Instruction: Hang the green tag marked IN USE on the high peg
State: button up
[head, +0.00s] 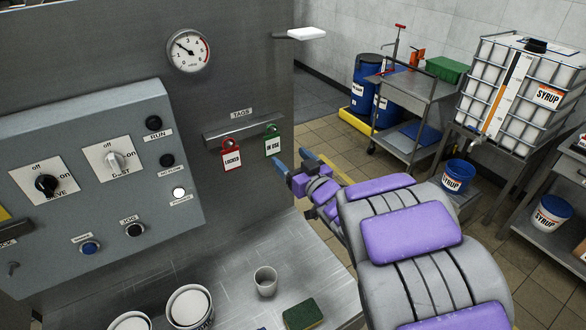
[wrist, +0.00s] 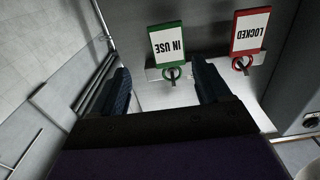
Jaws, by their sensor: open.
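The green tag marked IN USE (head: 272,143) hangs on the metal rail (head: 222,136) under the TAGS label, at its right end. In the wrist view the green tag (wrist: 168,44) appears upside down, with its ring just beyond the gap between my fingers. My gripper (head: 293,163) is open and empty, slightly right of the tag and apart from it in the head view. Its two dark fingers also show in the wrist view (wrist: 164,86).
A red LOCKED tag (head: 231,156) hangs close left of the green one. The sloped control box (head: 100,190) with switches juts out at left. Below, a metal worktop (head: 235,290) holds a cup (head: 265,281) and a sponge (head: 299,315). A cart (head: 405,100) stands behind.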

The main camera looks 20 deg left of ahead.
aim_at(273, 144)
jog(key=w+a, duration=0.1)
jog(key=a, duration=0.1)
jog(key=w+a, duration=0.1)
jog(key=a, duration=0.2)
jog(key=w+a, duration=0.1)
jog(key=a, duration=0.1)
jog(key=shift+w+a+f+p, duration=0.2)
jog(key=shift+w+f+p, duration=0.05)
jog(key=shift+f+p, duration=0.1)
jog(key=shift+w, duration=0.25)
jog(key=shift+w+d+r, duration=0.15)
jog(key=shift+d, duration=0.2)
jog(key=shift+w+d+r, duration=0.15)
jog(key=shift+d, duration=0.2)
jog(key=shift+a+f, duration=0.25)
jog(key=shift+a, duration=0.7)
jog(key=shift+c, duration=0.2)
jog(key=shift+a, duration=0.2)
jog(key=shift+c, duration=0.9)
jog(key=shift+d, duration=0.3)
jog(key=shift+c, duration=1.4)
jog(key=shift+d+r, duration=0.2)
jog(key=shift+d, duration=0.45)
jog(key=shift+c, duration=0.5)
jog(key=shift+a, duration=0.5)
jog(key=shift+a+r+p, duration=0.25)
jog(key=shift+a+p, duration=0.05)
jog(key=shift+p, duration=0.2)
jog(key=shift+d+r, duration=0.2)
jog(key=shift+d, duration=0.4)
